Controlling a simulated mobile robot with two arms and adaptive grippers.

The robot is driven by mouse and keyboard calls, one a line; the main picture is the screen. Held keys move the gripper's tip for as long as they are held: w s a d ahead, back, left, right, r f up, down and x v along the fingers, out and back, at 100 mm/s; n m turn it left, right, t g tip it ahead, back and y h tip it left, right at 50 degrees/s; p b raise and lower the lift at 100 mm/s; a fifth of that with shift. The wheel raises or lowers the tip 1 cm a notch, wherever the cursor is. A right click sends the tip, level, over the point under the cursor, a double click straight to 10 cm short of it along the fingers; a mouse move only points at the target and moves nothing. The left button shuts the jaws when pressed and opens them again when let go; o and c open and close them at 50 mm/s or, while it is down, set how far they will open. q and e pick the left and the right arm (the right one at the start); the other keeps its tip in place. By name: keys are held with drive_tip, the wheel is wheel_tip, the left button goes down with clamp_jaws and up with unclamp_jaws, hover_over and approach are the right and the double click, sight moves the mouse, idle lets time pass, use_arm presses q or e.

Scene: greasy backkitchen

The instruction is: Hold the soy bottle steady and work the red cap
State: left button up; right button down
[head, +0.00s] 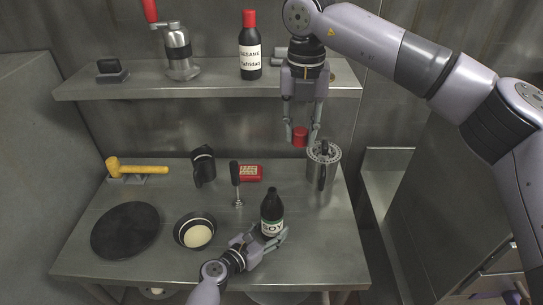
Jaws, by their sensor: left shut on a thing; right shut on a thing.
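The soy bottle (271,209) is dark with a pale SOY label and stands upright near the front right of the steel table. Its top shows no red cap. My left gripper (268,237) is shut on the bottle's lower part, around the label. The red cap (300,136) is held between the fingertips of my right gripper (300,139), which points down. The cap is up and to the right of the bottle, well apart from it, near the steel canister in the picture.
The steel canister (331,172) stands at the table's right. A whisk-like tool (236,181), red box (251,173), dark cup (203,167), bowl (181,235), black round board (125,231) and yellow mallet (142,169) are on the table.

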use_arm(q)
drive_tip(key=shift+f, duration=0.1)
drive_tip(key=o, duration=1.6)
drive_tip(key=shift+o, duration=0.2)
drive_tip(key=v, duration=1.2)
drive_tip(key=shift+w+a, duration=0.1)
